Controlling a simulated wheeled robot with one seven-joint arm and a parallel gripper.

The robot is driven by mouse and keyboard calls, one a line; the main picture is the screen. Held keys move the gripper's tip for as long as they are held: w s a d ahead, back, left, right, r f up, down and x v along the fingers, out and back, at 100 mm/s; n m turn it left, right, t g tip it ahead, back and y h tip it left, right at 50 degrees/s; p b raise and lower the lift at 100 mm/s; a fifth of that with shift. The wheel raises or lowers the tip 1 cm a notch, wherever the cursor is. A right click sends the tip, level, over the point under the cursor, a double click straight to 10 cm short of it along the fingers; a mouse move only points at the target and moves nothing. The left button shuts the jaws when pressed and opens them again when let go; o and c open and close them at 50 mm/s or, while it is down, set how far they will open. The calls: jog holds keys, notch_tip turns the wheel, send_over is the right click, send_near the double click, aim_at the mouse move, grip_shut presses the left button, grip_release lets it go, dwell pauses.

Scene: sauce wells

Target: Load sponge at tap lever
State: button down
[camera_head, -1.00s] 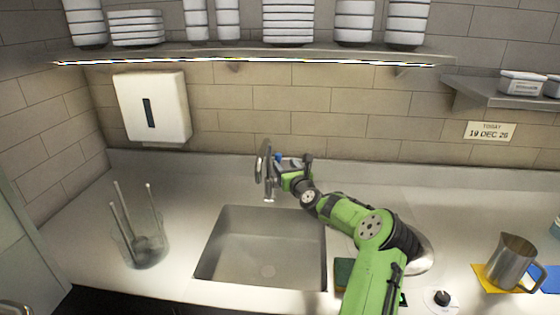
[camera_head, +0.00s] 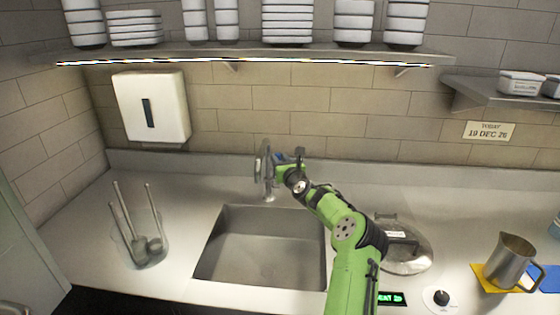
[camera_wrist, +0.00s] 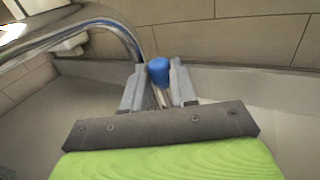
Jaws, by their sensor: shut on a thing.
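The metal tap (camera_head: 266,166) stands behind the sink (camera_head: 215,262); its curved spout (camera_wrist: 112,22) crosses the upper left of the wrist view. My gripper (camera_head: 284,162) is at the tap's right side. In the wrist view my gripper (camera_wrist: 159,88) is shut on the tap lever, whose blue tip (camera_wrist: 159,70) shows between the fingers. I cannot tell whether water runs. No sponge is clearly visible; my arm covers the counter right of the sink.
A clear container (camera_head: 137,236) with utensils stands left of the sink. A round metal lid (camera_head: 408,256), a knob (camera_head: 441,298) and a steel jug (camera_head: 511,262) are to the right. A shelf (camera_head: 250,57) with stacked dishes hangs above; a white dispenser (camera_head: 151,107) is on the wall.

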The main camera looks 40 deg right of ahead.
jog(key=a+b, duration=0.1)
jog(key=b, duration=0.1)
jog(key=s+n+t+b, duration=0.1)
jog(key=b, duration=0.1)
jog(key=shift+s+a+f+t+h, duration=0.1)
jog(key=shift+a+f+t+h, duration=0.2)
jog(key=shift+a+f, duration=0.05)
jog(key=c, duration=0.9)
grip_release()
